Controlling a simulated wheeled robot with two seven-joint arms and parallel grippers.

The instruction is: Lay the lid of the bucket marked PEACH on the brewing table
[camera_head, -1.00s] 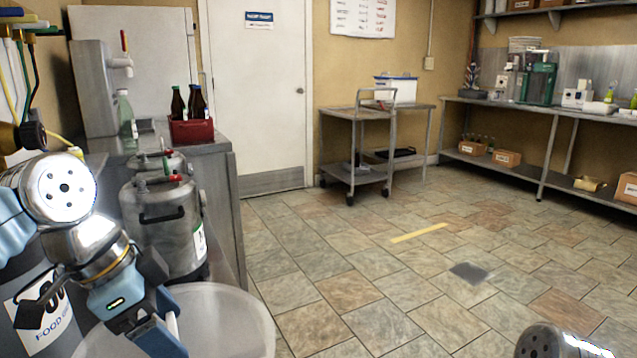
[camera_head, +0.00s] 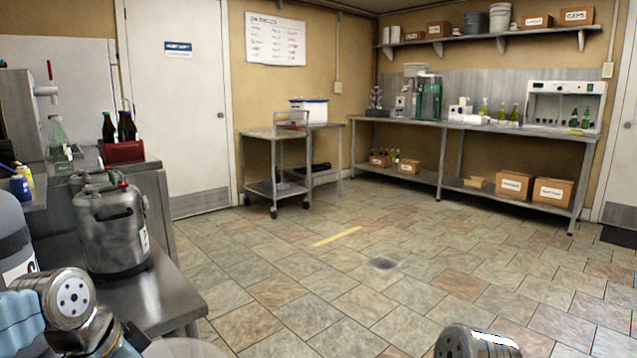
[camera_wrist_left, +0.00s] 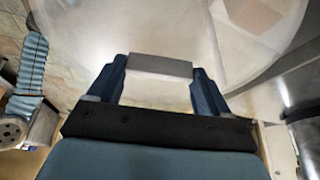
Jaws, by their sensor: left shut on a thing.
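A pale translucent round lid shows at the bottom left of the head view (camera_head: 185,348), mostly cut off, and fills much of the left wrist view (camera_wrist_left: 120,30). My left gripper (camera_wrist_left: 160,72) has its blue fingers on either side of a grey bar at the lid and is shut on it. In the head view only part of my left wrist shows beside the lid. No PEACH marking is readable. My right gripper is out of view. Which surface is the brewing table is not marked; a long steel bench (camera_head: 480,127) stands along the back wall.
A grey bucket (camera_head: 10,240) is cut off at the left edge. A steel cart (camera_head: 272,165) stands by the back wall. The tiled floor between is clear.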

